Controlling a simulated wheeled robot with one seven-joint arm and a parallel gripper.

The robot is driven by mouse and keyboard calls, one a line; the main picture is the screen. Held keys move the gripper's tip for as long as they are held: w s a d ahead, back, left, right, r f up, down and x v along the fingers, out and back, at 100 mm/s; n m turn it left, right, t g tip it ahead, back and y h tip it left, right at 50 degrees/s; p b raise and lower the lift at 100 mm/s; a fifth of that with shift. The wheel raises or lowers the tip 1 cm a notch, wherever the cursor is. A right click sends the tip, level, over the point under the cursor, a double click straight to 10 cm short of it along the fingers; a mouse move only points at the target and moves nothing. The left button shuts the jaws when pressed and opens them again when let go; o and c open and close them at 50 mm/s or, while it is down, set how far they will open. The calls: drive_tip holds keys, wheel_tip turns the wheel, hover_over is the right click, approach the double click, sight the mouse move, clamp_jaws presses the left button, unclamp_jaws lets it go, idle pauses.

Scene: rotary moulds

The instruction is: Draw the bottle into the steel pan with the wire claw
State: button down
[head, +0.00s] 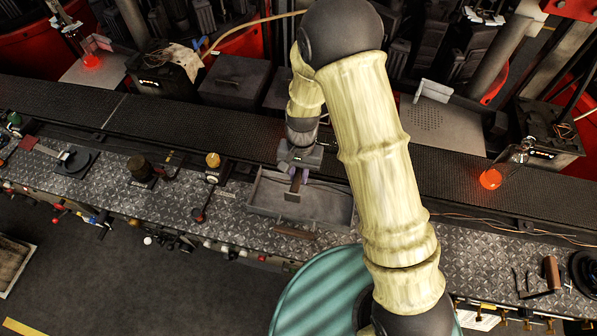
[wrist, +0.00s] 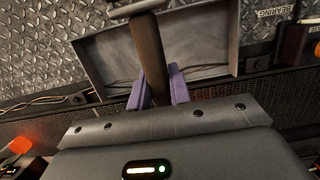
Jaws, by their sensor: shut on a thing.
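My gripper (head: 297,170) is shut on a dark brown handle (wrist: 148,48), between its purple fingers (wrist: 160,88) in the wrist view. In the head view a flat dark piece (head: 291,197) shows at the handle's lower end. No wire prongs can be made out on it, so I cannot tell whether it is the wire claw. The handle is over the grey steel pan (head: 325,222), which also shows in the wrist view (wrist: 237,35). I see no bottle in the pan, though part is hidden. An orange glowing piece (head: 490,178), perhaps a bottle, is at the right; another (head: 91,61) is far left.
The pan is on a diamond-plate bench (head: 235,212), with a dark conveyor (head: 150,118) behind. A red-handled tool (head: 40,147) and small knobbed items stand left. A perforated plate (head: 427,125) lies behind the conveyor. My arm covers the middle.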

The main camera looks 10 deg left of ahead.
drive_tip(key=shift+a+f+b, duration=0.15)
drive_tip(key=shift+f+b, duration=1.35)
drive_tip(key=shift+f, duration=1.05)
drive_tip(key=shift+s, duration=0.55)
